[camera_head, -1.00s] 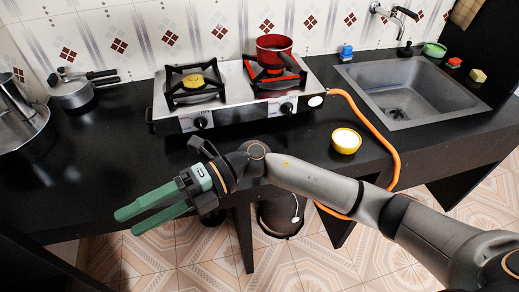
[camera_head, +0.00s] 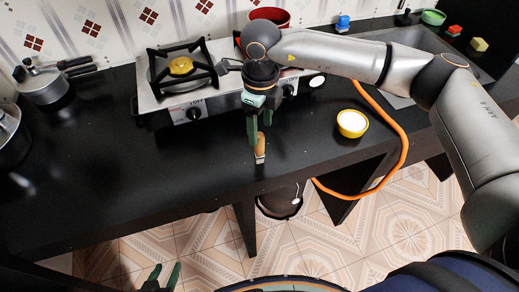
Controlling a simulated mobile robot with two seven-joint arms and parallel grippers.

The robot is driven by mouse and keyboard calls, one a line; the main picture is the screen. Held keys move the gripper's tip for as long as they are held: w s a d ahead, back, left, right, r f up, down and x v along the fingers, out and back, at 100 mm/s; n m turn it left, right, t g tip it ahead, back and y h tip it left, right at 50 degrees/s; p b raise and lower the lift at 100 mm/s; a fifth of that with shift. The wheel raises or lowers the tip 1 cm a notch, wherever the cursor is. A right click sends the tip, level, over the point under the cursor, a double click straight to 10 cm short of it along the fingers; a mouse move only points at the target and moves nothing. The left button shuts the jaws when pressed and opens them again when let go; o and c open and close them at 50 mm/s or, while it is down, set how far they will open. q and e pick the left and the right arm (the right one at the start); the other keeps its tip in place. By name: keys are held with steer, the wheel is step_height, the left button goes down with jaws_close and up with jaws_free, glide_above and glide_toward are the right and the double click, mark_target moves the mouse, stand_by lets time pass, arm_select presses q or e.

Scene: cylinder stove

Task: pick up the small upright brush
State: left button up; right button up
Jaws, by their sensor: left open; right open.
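The small upright brush (camera_head: 260,147) has an orange-brown handle and a pale lower end. It stands near the front edge of the black counter (camera_head: 110,165), in front of the stove. My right gripper (camera_head: 260,132) points down right over the brush, with its green fingers open. One finger is on the left of the handle and partly overlaps it in view; I cannot tell whether they touch. My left gripper (camera_head: 163,275) is low at the bottom edge, open and empty, below the counter front.
A two-burner stove (camera_head: 150,98) stands behind, with a red pot (camera_head: 268,14) partly hidden by my arm. A yellow bowl (camera_head: 352,124) and an orange hose (camera_head: 404,150) are on the right. Pots stand at left. The counter left of the brush is clear.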

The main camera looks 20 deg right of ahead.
mark_target(259, 146)
steer(key=f, duration=0.5)
steer(key=f+p, duration=0.1)
steer(key=f, duration=0.2)
steer(key=shift+w+f, duration=0.15)
steer(key=shift+w, duration=0.2)
jaws_close()
